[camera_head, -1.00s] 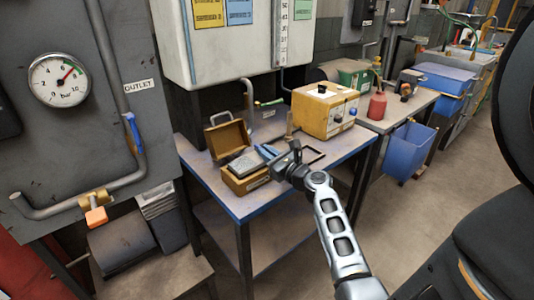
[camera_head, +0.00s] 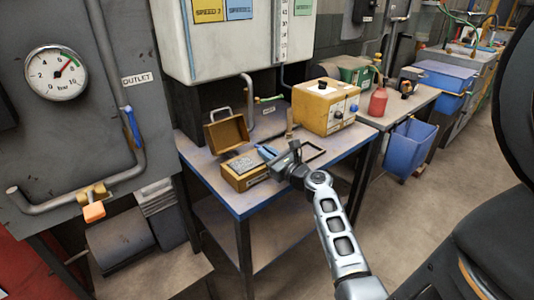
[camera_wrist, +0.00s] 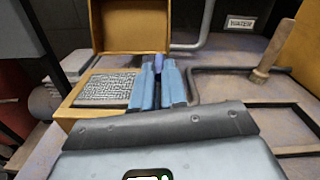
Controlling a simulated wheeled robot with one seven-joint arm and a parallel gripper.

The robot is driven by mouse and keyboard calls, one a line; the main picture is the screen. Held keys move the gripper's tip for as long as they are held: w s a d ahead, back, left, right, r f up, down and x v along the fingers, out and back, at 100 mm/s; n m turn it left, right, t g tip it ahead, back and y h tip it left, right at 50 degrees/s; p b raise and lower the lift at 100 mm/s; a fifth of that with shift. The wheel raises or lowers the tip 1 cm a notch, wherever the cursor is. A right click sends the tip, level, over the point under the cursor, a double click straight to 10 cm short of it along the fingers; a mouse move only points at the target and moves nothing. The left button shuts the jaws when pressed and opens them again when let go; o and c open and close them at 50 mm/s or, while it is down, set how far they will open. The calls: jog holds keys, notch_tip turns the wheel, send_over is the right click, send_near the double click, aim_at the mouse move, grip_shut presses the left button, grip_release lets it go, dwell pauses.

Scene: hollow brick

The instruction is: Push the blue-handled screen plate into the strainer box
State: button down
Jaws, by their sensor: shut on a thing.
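The strainer box (camera_head: 250,182) is an orange-brown box on the bench, its hinged lid (camera_head: 226,134) standing open at the back. The grey mesh screen plate (camera_head: 242,164) lies in the box's opening, about level with the rim. In the wrist view the plate (camera_wrist: 105,89) fills the left part of the box (camera_wrist: 76,101); the right part is hidden behind my fingers. My gripper (camera_head: 267,153) is at the plate's right side, its light blue fingers (camera_wrist: 160,74) shut on the plate's blue handle (camera_wrist: 157,64), of which only a bit shows between them.
A yellow control box (camera_head: 325,108) stands at the back right of the bench (camera_head: 215,190). A dark frame (camera_head: 313,152) and an upright wooden peg (camera_head: 290,122) are right of my gripper. A grey pipe (camera_head: 249,100) rises behind the lid. The bench's front left is clear.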

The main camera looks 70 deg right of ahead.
jog(key=shift+f, duration=0.15)
jog(key=c, duration=1.1)
grip_release()
jog(key=shift+b+v, duration=0.45)
jog(key=shift+v, duration=3.4)
jog(key=shift+s+a, duration=0.1)
